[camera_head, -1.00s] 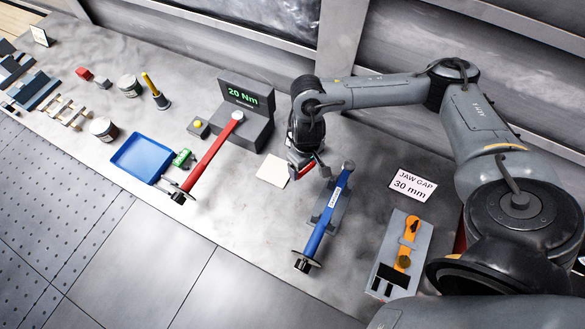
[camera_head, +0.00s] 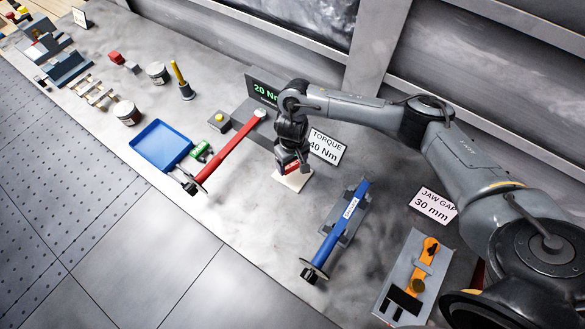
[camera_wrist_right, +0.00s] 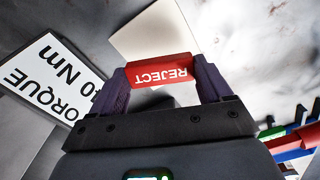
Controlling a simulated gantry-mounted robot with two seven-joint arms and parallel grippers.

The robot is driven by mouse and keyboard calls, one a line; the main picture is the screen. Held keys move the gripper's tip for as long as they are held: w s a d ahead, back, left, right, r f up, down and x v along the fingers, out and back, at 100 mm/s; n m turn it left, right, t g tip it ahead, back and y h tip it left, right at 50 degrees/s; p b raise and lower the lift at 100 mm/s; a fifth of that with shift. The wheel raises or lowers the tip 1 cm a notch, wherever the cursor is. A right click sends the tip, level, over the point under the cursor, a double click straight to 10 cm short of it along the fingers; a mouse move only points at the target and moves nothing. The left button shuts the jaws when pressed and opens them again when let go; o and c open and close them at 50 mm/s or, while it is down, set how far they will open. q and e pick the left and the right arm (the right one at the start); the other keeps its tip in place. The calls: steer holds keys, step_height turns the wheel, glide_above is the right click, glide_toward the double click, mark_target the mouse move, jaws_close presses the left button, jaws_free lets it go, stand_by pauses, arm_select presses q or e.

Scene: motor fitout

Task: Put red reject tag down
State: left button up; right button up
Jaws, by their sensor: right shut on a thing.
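The red reject tag (camera_wrist_right: 160,72) is held between the two fingers of my right gripper (camera_head: 290,167), its white REJECT lettering upside down in the right wrist view. In the head view the gripper points down over a cream square pad (camera_head: 294,181), with a bit of red showing at the fingertips. The pad also shows just beyond the tag in the right wrist view (camera_wrist_right: 150,35). I cannot tell whether the tag touches the pad. My left gripper is not in view.
A TORQUE 40 Nm card (camera_head: 326,147) stands close behind the gripper. A red torque wrench (camera_head: 228,153) rests on a tester to the left, and a blue wrench (camera_head: 340,228) lies on its cradle to the right. A blue tray (camera_head: 161,145) sits farther left.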

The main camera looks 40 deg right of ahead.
mark_target(293, 165)
step_height(293, 165, down, 3)
steer(key=shift+f+b, duration=0.15)
steer(key=shift+b, duration=0.4)
steer(key=shift+f, duration=0.2)
steer(key=o, duration=0.9)
steer(key=shift+f, duration=0.15)
steer(key=shift+o, duration=0.2)
